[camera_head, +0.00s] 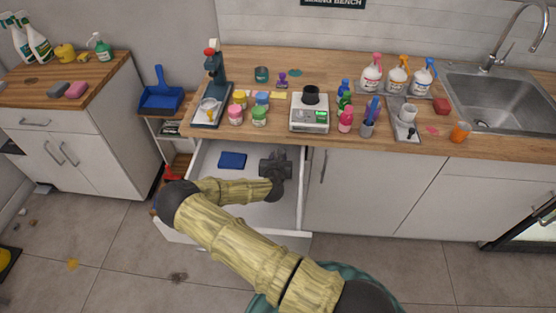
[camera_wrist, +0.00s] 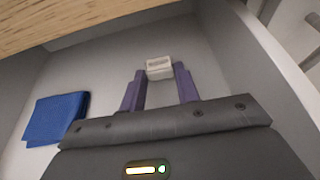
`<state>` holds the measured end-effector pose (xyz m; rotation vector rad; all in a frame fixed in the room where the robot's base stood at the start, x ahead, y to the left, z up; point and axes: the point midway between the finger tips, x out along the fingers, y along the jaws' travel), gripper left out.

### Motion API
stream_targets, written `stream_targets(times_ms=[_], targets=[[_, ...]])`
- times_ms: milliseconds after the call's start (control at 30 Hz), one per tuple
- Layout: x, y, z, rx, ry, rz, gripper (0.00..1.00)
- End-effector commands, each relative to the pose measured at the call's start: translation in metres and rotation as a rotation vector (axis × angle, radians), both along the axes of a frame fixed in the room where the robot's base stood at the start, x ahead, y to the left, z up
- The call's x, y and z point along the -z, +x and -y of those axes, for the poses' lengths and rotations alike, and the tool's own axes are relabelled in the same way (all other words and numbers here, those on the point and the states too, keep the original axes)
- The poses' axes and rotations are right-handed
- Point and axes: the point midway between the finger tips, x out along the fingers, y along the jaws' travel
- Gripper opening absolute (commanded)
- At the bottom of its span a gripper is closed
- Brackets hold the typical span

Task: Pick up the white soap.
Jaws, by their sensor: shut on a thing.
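The white soap (camera_wrist: 159,64) is a small pale block inside the open drawer, in the wrist view. It sits between the tips of the two purple fingers of my gripper (camera_wrist: 160,72), which is shut on it. Whether the soap touches the drawer floor or is lifted, I cannot tell. In the head view my gripper (camera_head: 277,160) reaches down into the right part of the drawer (camera_head: 222,188), and the soap is hidden there.
A folded blue cloth (camera_wrist: 54,118) lies in the left part of the drawer; it also shows in the head view (camera_head: 232,160). The wooden counter edge (camera_head: 240,139) overhangs the drawer's back. The right drawer wall (camera_wrist: 262,50) is close to my gripper. Bottles and a scale (camera_head: 309,120) stand above.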

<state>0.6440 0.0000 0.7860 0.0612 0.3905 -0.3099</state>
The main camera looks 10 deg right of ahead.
Motion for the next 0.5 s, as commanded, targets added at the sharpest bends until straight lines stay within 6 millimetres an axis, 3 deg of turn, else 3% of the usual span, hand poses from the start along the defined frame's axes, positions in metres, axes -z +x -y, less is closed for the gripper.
stream_targets(times_ms=[300,500], targets=[[-0.062,0.0,0.0,0.002,0.002,0.005,0.1],[-0.056,-0.019,-0.04,-0.006,-0.001,0.0,0.1]])
